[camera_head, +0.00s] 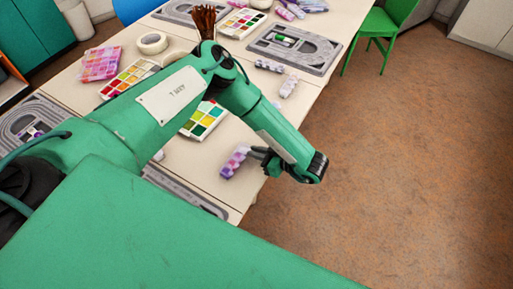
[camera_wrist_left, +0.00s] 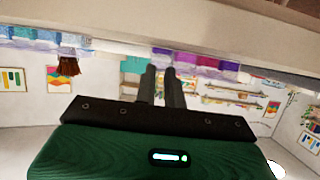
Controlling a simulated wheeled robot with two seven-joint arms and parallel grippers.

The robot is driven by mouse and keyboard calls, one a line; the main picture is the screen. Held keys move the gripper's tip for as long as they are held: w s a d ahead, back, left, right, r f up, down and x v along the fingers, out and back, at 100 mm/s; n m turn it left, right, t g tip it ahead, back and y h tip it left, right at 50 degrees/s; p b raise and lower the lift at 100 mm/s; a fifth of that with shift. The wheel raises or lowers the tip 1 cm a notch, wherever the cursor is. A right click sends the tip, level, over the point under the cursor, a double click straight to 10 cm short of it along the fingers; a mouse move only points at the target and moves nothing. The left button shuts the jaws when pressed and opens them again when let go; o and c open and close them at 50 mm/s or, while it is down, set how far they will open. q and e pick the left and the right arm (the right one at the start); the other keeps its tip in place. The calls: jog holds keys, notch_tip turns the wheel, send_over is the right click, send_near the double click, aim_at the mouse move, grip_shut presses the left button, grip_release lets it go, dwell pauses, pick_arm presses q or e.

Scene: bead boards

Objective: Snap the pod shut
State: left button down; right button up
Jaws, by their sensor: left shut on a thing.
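A purple and white pod (camera_head: 234,161) with several bumps in a row lies near the table's right edge in the head view. My left gripper (camera_head: 259,154) reaches its right end with the fingers close together, shut on it. In the left wrist view the fingers (camera_wrist_left: 163,84) stand side by side against the purple pod (camera_wrist_left: 196,61). Whether its lids are open or shut cannot be made out. My right gripper is not in view.
Paler pods (camera_head: 288,86) lie further back near the table edge. A grey board (camera_head: 318,57), paint palettes (camera_head: 128,78), a tape roll (camera_head: 152,42) and a brush bundle (camera_head: 203,20) crowd the table. A green chair (camera_head: 380,28) stands beyond. The floor at right is clear.

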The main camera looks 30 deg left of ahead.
pick_arm(q)
jog(key=shift+f, duration=0.25)
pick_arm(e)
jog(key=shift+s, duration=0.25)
pick_arm(q)
jog(key=c, duration=1.5)
grip_release()
jog(key=shift+o, duration=0.2)
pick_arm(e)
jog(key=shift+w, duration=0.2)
pick_arm(q)
jog(key=shift+r, duration=0.1)
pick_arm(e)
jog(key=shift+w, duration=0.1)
pick_arm(q)
jog(key=b+v, duration=0.2)
jog(key=v, duration=1.1)
jog(key=shift+d, duration=0.45)
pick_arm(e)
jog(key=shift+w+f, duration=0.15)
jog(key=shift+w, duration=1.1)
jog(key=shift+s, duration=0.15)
